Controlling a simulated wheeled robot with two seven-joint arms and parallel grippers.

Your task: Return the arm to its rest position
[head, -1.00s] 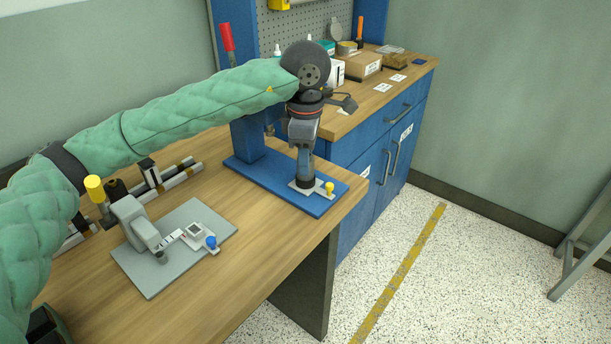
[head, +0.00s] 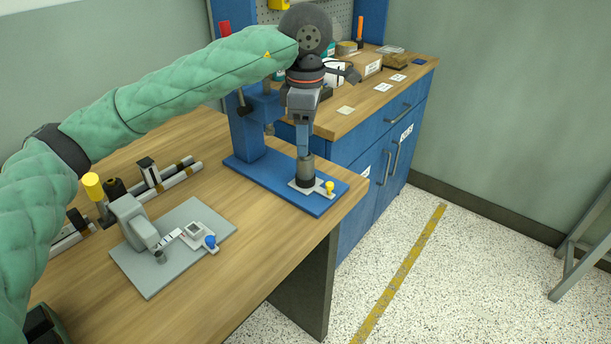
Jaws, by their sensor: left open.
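My left arm, in a green quilted sleeve, reaches in from the left. My left gripper (head: 303,152) points down over the blue base (head: 318,204) of the press stand at the table's right end. Its jaws are open, though the two fingers overlap from this angle. A grey cylindrical part (head: 305,168) stands upright just under the fingertips, on a dark seat in a light plate with a yellow knob (head: 329,187). A small gap or contact between fingertips and part cannot be told. My right gripper is out of view.
The blue press column (head: 245,135) stands close left of the gripper. A grey fixture plate (head: 190,267) with a blue knob and a rail with a yellow-capped post (head: 93,186) lie on the wooden table. A cluttered blue cabinet (head: 375,170) stands behind. Open floor lies right.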

